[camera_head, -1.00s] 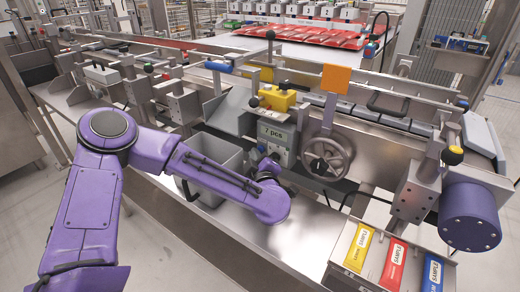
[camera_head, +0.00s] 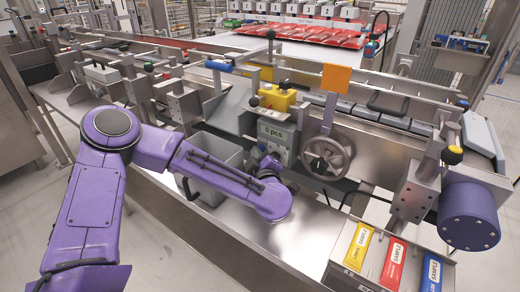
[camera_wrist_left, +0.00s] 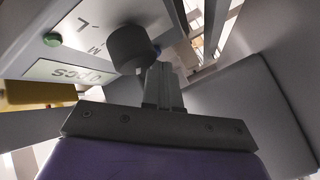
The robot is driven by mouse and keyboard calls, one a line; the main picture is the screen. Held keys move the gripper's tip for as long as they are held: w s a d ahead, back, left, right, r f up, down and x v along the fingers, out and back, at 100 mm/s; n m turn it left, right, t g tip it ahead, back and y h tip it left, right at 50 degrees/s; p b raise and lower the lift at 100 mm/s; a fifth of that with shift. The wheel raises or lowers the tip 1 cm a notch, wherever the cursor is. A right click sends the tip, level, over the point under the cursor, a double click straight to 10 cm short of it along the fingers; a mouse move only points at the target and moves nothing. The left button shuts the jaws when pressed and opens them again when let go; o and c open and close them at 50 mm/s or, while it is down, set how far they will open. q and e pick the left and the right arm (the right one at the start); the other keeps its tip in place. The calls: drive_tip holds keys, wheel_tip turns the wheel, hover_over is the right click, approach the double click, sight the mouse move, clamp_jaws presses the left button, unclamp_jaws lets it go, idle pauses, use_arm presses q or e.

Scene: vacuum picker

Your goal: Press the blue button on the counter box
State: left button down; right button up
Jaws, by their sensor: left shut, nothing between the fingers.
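The grey counter box (camera_head: 277,130) stands on the machine frame, and its display (camera_head: 275,134) reads "0 pcs". The same box face (camera_wrist_left: 95,45) fills the upper left of the left wrist view, with the display upside down. A small piece of the blue button (camera_wrist_left: 157,50) shows beside the fingertips; the rest is hidden. My left gripper (camera_wrist_left: 162,72) is shut and empty, its tips at the box face by the button. I cannot tell whether they touch it. In the head view my left gripper (camera_head: 271,162) is mostly hidden by my purple wrist. My right gripper is not in view.
A dark round knob (camera_wrist_left: 130,48) is close beside the fingers, and a green button (camera_wrist_left: 52,40) is farther left. A handwheel (camera_head: 327,155) stands right of the box. A grey bin (camera_head: 215,160) is left of it. Sample packets (camera_head: 393,264) lie at the front right.

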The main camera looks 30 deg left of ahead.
use_arm(q)
drive_tip(key=shift+s+p, duration=0.5)
drive_tip(key=shift+s, duration=0.25)
drive_tip(key=s+p, duration=0.1)
drive_tip(key=s, duration=0.3)
drive_tip(key=shift+a+r+p, duration=0.1)
drive_tip(key=shift+a+p, duration=0.1)
drive_tip(key=shift+p, duration=0.2)
drive_tip(key=shift+s, duration=0.5)
